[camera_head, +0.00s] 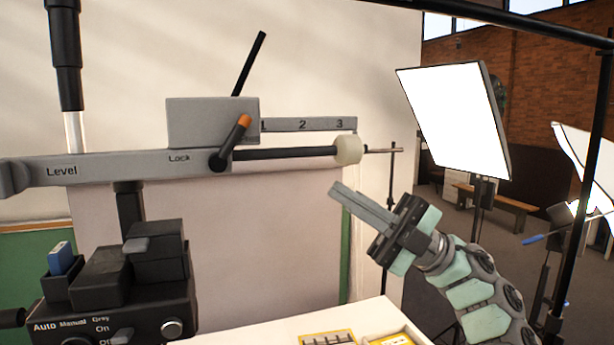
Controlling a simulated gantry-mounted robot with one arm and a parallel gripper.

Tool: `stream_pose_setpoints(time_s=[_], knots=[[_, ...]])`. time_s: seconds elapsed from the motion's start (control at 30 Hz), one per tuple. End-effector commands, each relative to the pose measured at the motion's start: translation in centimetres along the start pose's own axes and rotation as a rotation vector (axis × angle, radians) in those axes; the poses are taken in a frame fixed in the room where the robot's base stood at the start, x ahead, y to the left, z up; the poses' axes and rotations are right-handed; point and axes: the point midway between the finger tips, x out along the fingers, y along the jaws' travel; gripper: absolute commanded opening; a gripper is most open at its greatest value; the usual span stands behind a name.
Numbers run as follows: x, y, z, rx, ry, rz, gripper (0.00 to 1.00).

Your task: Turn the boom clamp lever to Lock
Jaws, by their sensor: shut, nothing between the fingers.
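The boom clamp lever (234,139) is a short dark lever with an orange tip, at the right end of the grey boom plate. It tilts up and to the right from its dark pivot. The printed word Lock (179,158) is on the plate left of the pivot. A grey block (200,121) sits just behind and above the lever. My gripper (337,192) is shut and empty, to the right of and below the lever, apart from it, with its fingers pointing up and left.
A dark rod with a pale knob (348,150) extends right of the lever, under a numbered scale bar (305,124). A black control box (120,300) stands lower left. A white table (260,337) is below. A lit panel (455,118) stands right. Open space lies between my gripper and the lever.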

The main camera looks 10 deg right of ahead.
Motion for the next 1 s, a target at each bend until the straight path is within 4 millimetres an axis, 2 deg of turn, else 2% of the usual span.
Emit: stream_pose_setpoints(time_s=[0.27,0.7,0.83,1.0], knots=[[3.4,0.0,0.0,-0.001,0.002,-0.001,0.0],[11.7,0.1,-0.2,-0.001,0.005,-0.001,0.0],[12.9,0.1,-0.1,0.0,0.003,0.002,0.0],[13.5,-0.1,-0.1,0.001,0.003,0.001,0.0]])
